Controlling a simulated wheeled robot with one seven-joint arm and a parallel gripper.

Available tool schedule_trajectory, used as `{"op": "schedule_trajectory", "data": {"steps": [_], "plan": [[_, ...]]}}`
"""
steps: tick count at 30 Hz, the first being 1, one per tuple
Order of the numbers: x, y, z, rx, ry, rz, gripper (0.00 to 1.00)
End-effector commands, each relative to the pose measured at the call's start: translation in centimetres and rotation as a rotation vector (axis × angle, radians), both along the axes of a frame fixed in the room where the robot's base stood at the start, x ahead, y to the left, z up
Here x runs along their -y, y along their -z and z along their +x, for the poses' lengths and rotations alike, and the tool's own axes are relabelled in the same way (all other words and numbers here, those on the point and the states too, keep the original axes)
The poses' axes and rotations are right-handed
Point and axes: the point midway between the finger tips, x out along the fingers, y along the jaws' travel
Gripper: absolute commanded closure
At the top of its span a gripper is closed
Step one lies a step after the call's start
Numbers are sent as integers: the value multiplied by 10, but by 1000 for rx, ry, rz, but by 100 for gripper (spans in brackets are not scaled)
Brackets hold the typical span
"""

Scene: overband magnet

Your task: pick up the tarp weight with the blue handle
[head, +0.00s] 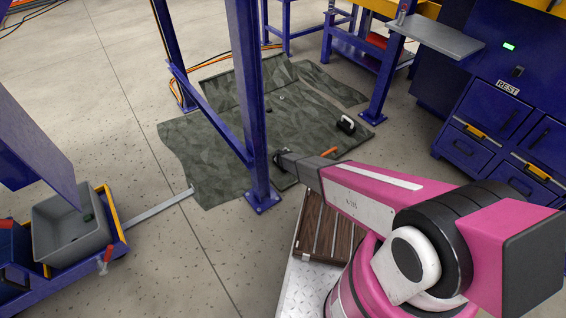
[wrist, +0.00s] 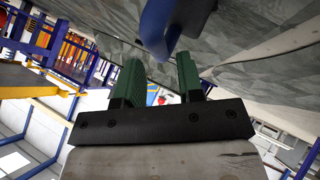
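In the wrist view, my gripper (wrist: 157,68) has two green fingers held apart with nothing shut between them. The blue handle (wrist: 158,35) of the tarp weight shows at the top of this view, just beyond the fingertips. Its curved lower end lines up with the gap between them; I cannot tell whether it touches a finger. The grey body (wrist: 195,12) beside the handle is only partly in view. In the head view, my arm reaches over the grey-green camouflage tarp (head: 205,150), and I cannot make out the blue handle there.
A dark weight with a white handle (head: 346,124) lies on the tarp's right side. An orange handle (head: 329,152) shows beside my arm. A blue post (head: 250,110) rises close left of my arm's end. A grey bin (head: 72,232) stands far left; blue drawers (head: 500,135) stand right.

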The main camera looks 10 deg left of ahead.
Motion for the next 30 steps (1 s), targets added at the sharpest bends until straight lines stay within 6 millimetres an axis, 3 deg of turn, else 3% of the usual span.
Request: {"op": "schedule_trajectory", "data": {"steps": [9, 17, 20, 30], "plan": [[-4, 32, 30, 0, 0, 0, 65], [-4, 32, 31, 0, 0, 0, 65], [-4, 32, 31, 0, 0, 0, 98], [-4, 33, 31, 0, -1, -1, 100]]}}
